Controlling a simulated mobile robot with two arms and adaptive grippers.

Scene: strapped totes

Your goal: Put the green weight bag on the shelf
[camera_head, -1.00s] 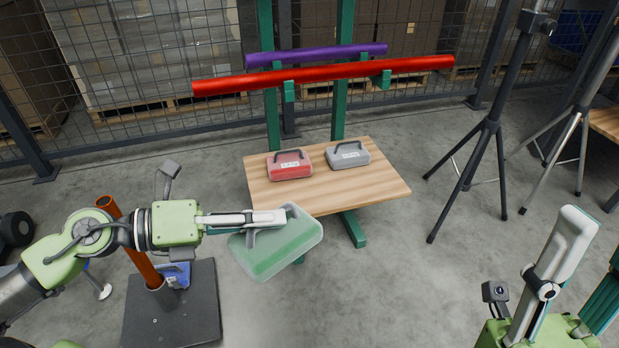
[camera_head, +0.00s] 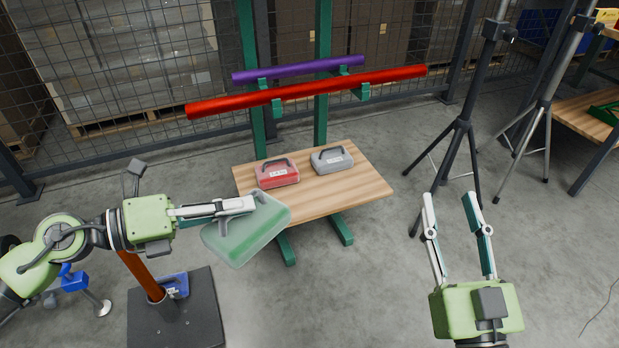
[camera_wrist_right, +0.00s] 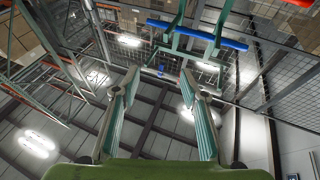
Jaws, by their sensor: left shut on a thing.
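The green weight bag (camera_head: 248,232) hangs tilted in my left gripper (camera_head: 250,206), which is shut on it. The bag is in front of the wooden shelf (camera_head: 335,194), near its front left corner in the head view. A red weight bag (camera_head: 278,174) and a grey weight bag (camera_head: 331,160) stand on the back part of the shelf, side by side. The front right part of the shelf is bare. My right gripper (camera_head: 447,198) is open and empty, raised to the right of the shelf. Its open fingers also show in the right wrist view (camera_wrist_right: 160,85).
A red bar (camera_head: 310,91) and a purple bar (camera_head: 300,69) lie on green rack arms above the shelf. An orange post on a dark base (camera_head: 195,315) stands below my left arm. A blue bag (camera_head: 175,285) is beside it.

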